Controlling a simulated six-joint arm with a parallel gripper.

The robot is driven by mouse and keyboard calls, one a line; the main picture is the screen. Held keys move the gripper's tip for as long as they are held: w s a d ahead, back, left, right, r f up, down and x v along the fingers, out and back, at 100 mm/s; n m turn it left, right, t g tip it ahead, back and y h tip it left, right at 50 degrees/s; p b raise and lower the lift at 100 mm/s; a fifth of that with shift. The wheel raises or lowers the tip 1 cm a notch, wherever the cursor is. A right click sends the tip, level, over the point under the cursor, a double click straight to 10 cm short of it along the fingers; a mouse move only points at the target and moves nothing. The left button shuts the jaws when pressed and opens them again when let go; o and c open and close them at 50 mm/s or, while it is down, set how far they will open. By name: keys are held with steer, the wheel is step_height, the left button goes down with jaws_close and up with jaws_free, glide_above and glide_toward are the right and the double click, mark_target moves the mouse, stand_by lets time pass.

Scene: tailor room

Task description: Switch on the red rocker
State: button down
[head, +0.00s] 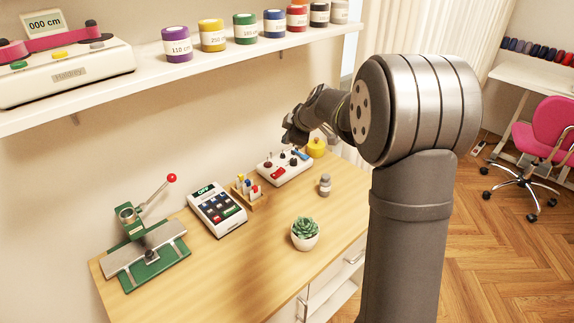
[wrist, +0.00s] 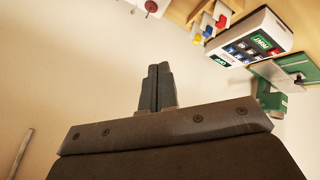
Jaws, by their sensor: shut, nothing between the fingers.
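The red rocker (head: 278,173) sits on the front part of a white control box (head: 296,172) at the back of the wooden table. The box also carries a dark red knob, small dark levers and a blue part. Whether the rocker is on or off is too small to tell. My gripper (head: 288,139) hangs above and behind the box, apart from it. In the wrist view my gripper (wrist: 156,68) is shut and empty, with its fingertips together. A corner of a white box with a round red part (wrist: 150,6) shows at the top edge there; the rocker is not visible.
Left of the box stand a wooden holder with coloured sticks (head: 248,190), a calculator-like device (head: 217,208) and a green press (head: 145,250). A shelf (head: 210,62) runs above.

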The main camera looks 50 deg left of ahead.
steer(key=w+f+m+t+y, duration=0.1)
steer(key=w+f+m, duration=0.2)
steer(key=f+m, duration=0.3)
steer(key=shift+w+d+f+m, duration=0.15)
steer(key=shift+w+f+m, duration=0.1)
steer(key=shift+m, duration=0.65)
glide_above(281, 167)
steer(key=s+d, duration=0.1)
steer(key=d, duration=0.2)
steer(key=f, duration=0.6)
steer(key=shift+s+d+f, duration=0.2)
steer(key=shift+f, duration=0.05)
steer(key=f, duration=0.3)
steer(key=shift+w+a+f, duration=0.15)
steer(key=shift+w+a, duration=0.1)
steer(key=shift+w, duration=0.05)
steer(key=shift+w+f, duration=0.1)
steer(key=shift+f, duration=0.45)
